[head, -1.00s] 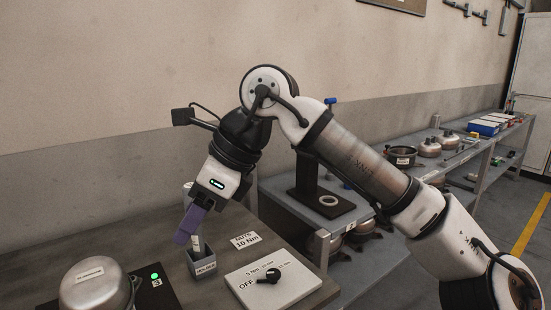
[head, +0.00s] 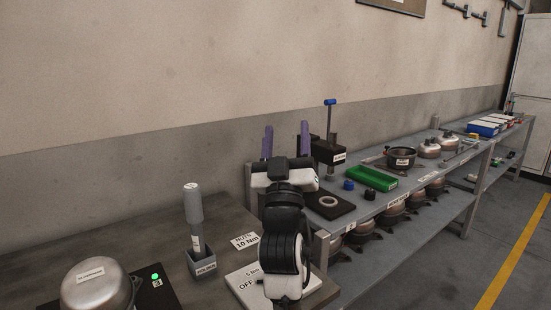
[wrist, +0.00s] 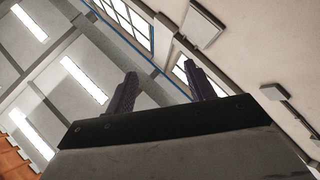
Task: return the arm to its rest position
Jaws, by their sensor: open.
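My arm is folded up in the head view, with my gripper (head: 285,142) pointing upward near the middle of the picture. Its two purple fingers stand apart with nothing between them. The wrist view also shows both fingers of my gripper (wrist: 161,90), spread and empty, against the ceiling lights and upper wall. A grey cylindrical tool (head: 194,208) stands upright in a small grey holder (head: 202,264) on the bench, to the left of my arm and apart from it.
A silver dome-shaped compressor (head: 97,287) sits at the front left by a green light. The shelf at right carries a press (head: 330,152), a green tray (head: 372,177) and several pots.

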